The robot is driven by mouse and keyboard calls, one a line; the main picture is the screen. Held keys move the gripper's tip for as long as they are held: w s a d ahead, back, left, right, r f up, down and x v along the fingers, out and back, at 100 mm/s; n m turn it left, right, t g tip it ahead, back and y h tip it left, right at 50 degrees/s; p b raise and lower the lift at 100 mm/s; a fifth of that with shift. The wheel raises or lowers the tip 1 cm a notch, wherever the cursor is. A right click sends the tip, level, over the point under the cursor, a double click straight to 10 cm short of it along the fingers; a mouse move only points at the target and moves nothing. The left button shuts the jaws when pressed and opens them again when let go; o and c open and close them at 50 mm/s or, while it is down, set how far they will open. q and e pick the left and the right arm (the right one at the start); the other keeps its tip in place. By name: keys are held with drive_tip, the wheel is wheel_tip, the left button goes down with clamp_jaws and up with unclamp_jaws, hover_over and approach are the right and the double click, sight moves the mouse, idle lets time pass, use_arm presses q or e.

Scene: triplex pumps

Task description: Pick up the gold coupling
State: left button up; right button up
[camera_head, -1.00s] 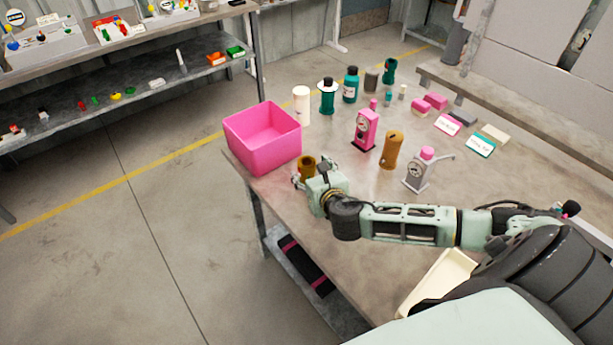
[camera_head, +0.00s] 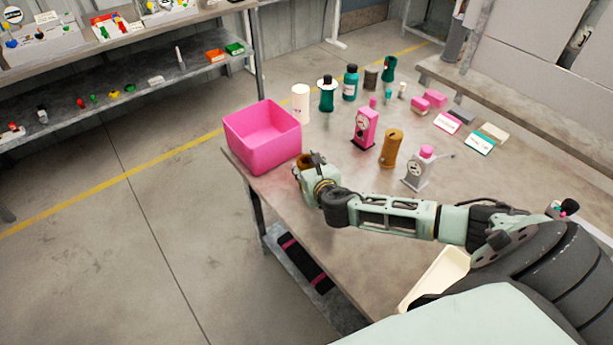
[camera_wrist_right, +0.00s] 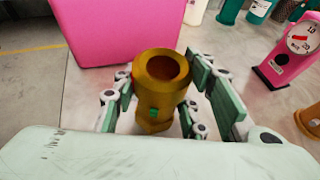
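The gold coupling (camera_wrist_right: 155,108), a hollow upright cylinder with a flanged base and a small green mark, stands on the table in the right wrist view. In the head view only its top (camera_head: 305,160) shows, beside the pink bin, partly hidden by my right gripper. My right gripper (camera_head: 308,174) is open, with its green fingers on either side of the coupling in the wrist view. A gap shows on the right side; contact on the left is unclear. My left gripper is not in view.
A pink bin (camera_head: 262,150) stands just behind the coupling. A taller gold-brown cylinder (camera_head: 391,149), a pink pump (camera_head: 365,128) and a grey pump (camera_head: 417,172) stand to the right. Several bottles line the table's back. The table's left edge is close.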

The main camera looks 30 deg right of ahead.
drive_tip(key=c, duration=0.8)
clamp_jaws()
drive_tip(key=shift+r, duration=0.15)
